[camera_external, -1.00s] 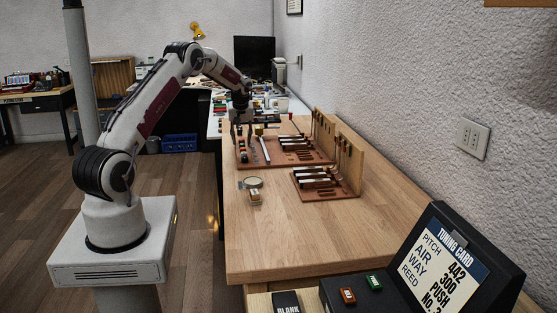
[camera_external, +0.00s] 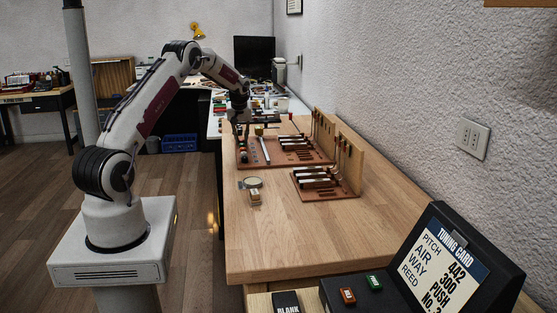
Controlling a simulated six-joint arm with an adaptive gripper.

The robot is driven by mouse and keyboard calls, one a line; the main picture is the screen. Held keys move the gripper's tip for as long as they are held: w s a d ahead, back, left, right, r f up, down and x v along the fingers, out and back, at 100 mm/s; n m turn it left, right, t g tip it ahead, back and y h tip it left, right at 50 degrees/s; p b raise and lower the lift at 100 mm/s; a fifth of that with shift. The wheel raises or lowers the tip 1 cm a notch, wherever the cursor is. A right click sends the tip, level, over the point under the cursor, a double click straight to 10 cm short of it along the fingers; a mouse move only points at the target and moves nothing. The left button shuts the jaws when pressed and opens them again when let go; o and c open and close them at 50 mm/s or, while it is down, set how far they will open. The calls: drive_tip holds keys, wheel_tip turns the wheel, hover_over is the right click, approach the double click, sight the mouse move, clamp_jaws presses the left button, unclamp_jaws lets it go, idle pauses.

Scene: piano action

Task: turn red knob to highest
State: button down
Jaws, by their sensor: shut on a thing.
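My gripper (camera_external: 240,131) points down over the far left part of the rear reddish-brown board (camera_external: 290,158) on the wooden bench. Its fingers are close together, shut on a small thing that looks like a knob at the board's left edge. The fingers hide most of that thing, so its colour and the direction it points cannot be told. A column of small coloured parts (camera_external: 243,153) runs along the board's left edge, just in front of my gripper. I cannot clearly pick out the red knob among them.
A light metal bar (camera_external: 264,150) lies just right of my gripper. Upright wooden panels (camera_external: 337,150) stand on the right. The bench front (camera_external: 290,240) is clear. A tuning card (camera_external: 450,260) stands at front right.

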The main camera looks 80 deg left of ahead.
drive_tip(key=shift+m, duration=0.3)
drive_tip(key=shift+s+a+m+t+h, duration=0.15)
drive_tip(key=shift+m+t, duration=0.25)
drive_tip(key=shift+m, duration=0.6)
drive_tip(key=shift+d+m+t+h, duration=0.15)
drive_tip(key=shift+m+t, duration=0.25)
drive_tip(key=shift+m, duration=0.6)
drive_tip(key=shift+s+a+m+t+h, duration=0.15)
drive_tip(key=shift+m+t, duration=0.25)
drive_tip(key=shift+m, duration=0.6)
drive_tip(key=shift+a+m+t+h, duration=0.1)
drive_tip(key=shift+m+t+h, duration=0.35)
drive_tip(key=shift+m, duration=1.1)
drive_tip(key=shift+a+m+t+h, duration=0.1)
drive_tip(key=shift+m+t+h, duration=0.35)
drive_tip(key=shift+m, duration=1.1)
drive_tip(key=shift+h, duration=0.25)
drive_tip(key=c, duration=1.9)
unclamp_jaws()
drive_tip(key=shift+d+n, duration=0.15)
drive_tip(key=shift+n, duration=0.25)
